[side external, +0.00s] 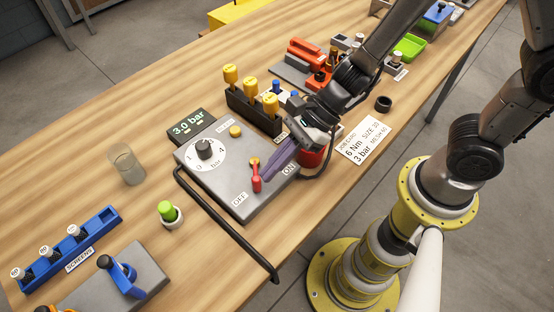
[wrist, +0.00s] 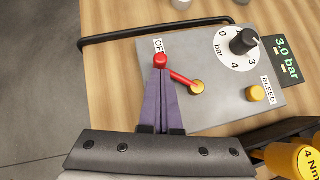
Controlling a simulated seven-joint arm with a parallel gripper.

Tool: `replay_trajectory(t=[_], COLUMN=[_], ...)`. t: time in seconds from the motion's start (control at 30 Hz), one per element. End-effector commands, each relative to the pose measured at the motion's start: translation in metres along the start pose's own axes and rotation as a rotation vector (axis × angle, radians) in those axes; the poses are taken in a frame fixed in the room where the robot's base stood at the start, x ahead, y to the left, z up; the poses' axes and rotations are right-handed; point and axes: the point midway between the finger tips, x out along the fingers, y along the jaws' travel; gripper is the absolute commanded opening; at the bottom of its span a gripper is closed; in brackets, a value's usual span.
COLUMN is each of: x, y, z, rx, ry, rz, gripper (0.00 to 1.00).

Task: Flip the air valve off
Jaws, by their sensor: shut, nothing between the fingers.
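The air valve is a red lever (side external: 256,184) with a yellow pivot (side external: 254,162) on a grey control panel (side external: 215,190). Its red knob (wrist: 160,61) lies close beside the OFF label (wrist: 159,45), and the lever points from the pivot toward that label. The ON label (side external: 289,170) is at the panel's other side, near my fingers. My gripper (side external: 266,178) has its purple fingers shut and empty. In the wrist view the fingertips (wrist: 160,72) are right at the knob, on the side away from OFF; contact cannot be told for certain.
A dial (side external: 204,148), a yellow bleed button (side external: 235,131) and a display (side external: 187,123) reading 3.0 bar are beside the valve. A black bar (side external: 225,228) runs along the panel's edge. A rack of yellow-topped tools (side external: 255,115) stands behind. A job card (side external: 366,140) lies right.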

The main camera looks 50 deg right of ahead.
Motion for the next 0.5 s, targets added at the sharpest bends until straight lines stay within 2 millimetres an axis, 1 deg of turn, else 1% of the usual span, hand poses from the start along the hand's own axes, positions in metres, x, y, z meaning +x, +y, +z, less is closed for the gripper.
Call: replay_trajectory(t=[0.23, 0.5], x=[0.008, 0.017], y=[0.003, -0.001], z=[0.009, 0.018], rx=[0.131, 0.132], ry=[-0.003, -0.002], rz=[-0.133, -0.133], gripper=[0.0, 0.0])
